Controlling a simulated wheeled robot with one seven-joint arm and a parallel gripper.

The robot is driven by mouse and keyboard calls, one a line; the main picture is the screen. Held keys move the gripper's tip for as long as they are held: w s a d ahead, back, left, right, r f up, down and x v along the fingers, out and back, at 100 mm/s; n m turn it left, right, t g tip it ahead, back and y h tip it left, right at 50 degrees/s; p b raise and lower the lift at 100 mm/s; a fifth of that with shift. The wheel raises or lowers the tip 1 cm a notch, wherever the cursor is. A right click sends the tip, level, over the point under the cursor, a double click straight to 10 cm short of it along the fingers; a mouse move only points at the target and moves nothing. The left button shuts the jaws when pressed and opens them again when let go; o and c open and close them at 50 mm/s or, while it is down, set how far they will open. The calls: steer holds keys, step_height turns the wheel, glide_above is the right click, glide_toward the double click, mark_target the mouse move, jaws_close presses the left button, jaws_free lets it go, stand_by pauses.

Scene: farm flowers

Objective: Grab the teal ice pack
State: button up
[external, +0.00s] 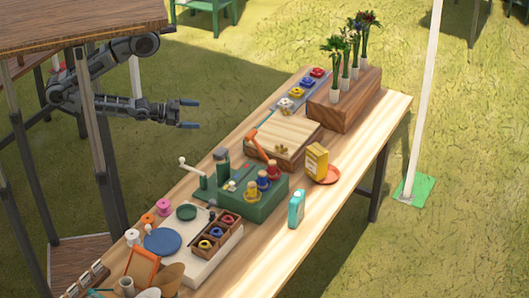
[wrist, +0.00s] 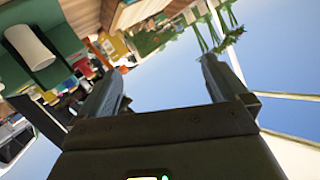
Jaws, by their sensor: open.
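The teal ice pack (external: 296,209) stands upright near the right long edge of the wooden table, to the right of the green box. My gripper (external: 191,113) is open and empty. In the external view it is beyond the left side of the table, well apart from the ice pack and pointing right. The wrist view shows the two open jaws (wrist: 160,85) against the sky, with nothing between them. I cannot make out the ice pack in the wrist view.
A green box (external: 243,212) with colored spools stands left of the ice pack. A yellow box (external: 316,162) stands by an orange dish (external: 327,176) behind it. A wooden block with flower vases (external: 345,102) is at the far end. Bare wood (external: 280,262) lies in front.

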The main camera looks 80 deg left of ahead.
steer(key=w+d+r+m+h, duration=0.1)
steer(key=w+d+m, duration=0.3)
steer(key=w+m, duration=0.4)
steer(key=w+d+r+m+t+h+p, duration=0.1)
steer(key=w+d+m, duration=0.2)
steer(key=w+m, duration=0.55)
steer(key=w+d+r+m, duration=0.1)
steer(key=w+d+m, duration=0.3)
steer(key=w+m, duration=0.4)
steer(key=m+g+h, duration=0.5)
steer(key=m+h, duration=0.1)
steer(key=m, duration=0.8)
glide_above(296, 194)
steer(key=s+a, duration=0.3)
steer(key=shift+m+g, duration=0.25)
steer(key=shift+g, duration=0.15)
steer(key=f, duration=0.7)
steer(key=shift+s+d+f, duration=0.15)
steer(key=shift+d+f, duration=0.15)
steer(key=shift+f, duration=0.1)
steer(key=x, duration=0.2)
steer(key=b+x, duration=0.1)
steer(key=x, duration=0.1)
steer(key=shift+s+a+f, duration=0.1)
steer(key=shift+a+f, duration=0.05)
steer(key=shift+f, duration=0.15)
steer(key=shift+w+d+b, duration=0.4)
steer(key=shift+w+b, duration=0.15)
steer(key=shift+b, duration=0.15)
